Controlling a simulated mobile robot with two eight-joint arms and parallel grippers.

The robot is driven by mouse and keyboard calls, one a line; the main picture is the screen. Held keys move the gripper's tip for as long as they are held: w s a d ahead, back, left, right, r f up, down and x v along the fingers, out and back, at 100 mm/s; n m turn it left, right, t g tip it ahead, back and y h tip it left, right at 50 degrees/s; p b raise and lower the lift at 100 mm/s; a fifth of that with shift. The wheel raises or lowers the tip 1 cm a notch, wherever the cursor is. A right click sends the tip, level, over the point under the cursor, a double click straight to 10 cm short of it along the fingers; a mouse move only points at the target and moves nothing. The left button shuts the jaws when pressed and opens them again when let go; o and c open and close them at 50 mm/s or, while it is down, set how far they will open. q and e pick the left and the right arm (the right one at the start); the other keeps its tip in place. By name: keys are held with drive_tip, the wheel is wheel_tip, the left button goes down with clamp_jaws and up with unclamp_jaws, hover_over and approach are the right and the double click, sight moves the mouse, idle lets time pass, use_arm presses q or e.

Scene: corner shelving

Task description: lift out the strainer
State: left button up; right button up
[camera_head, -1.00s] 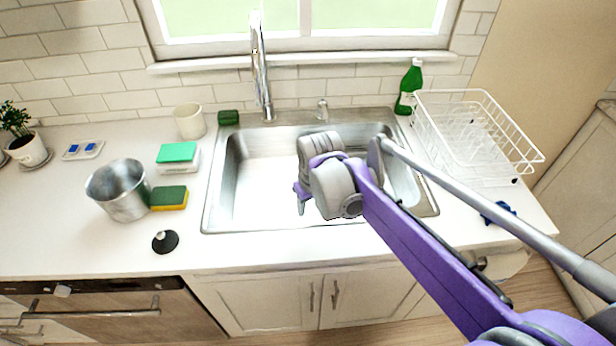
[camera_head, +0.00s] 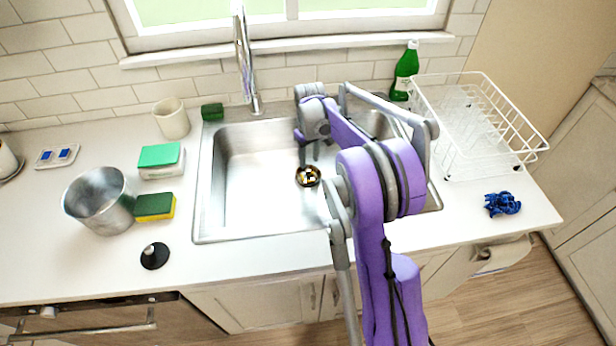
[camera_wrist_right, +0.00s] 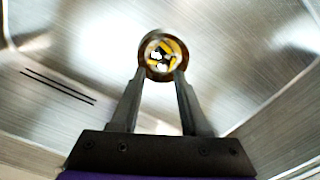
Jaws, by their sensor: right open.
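The strainer (camera_head: 308,176) is a small round piece with a dark and gold rim, sitting in the drain on the sink floor. In the right wrist view it (camera_wrist_right: 162,55) shows a brown rim with yellow and white patches inside. My right gripper (camera_head: 310,161) reaches down into the sink (camera_head: 255,190) just behind the strainer. In the wrist view its fingers (camera_wrist_right: 161,76) are open, with the tips at either side of the strainer's near edge. I cannot tell whether they touch it. My left gripper is out of view.
A faucet (camera_head: 244,60) stands behind the sink. Left are a metal pot (camera_head: 100,203), sponges (camera_head: 155,206) and a black stopper (camera_head: 154,256). Right are a white dish rack (camera_head: 480,120), a green bottle (camera_head: 405,72) and a blue scrubber (camera_head: 502,203).

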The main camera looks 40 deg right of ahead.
sight(308, 170)
drive_tip(key=f, duration=0.5)
drive_tip(key=shift+a+f, duration=0.1)
drive_tip(key=shift+a, duration=0.2)
clamp_jaws()
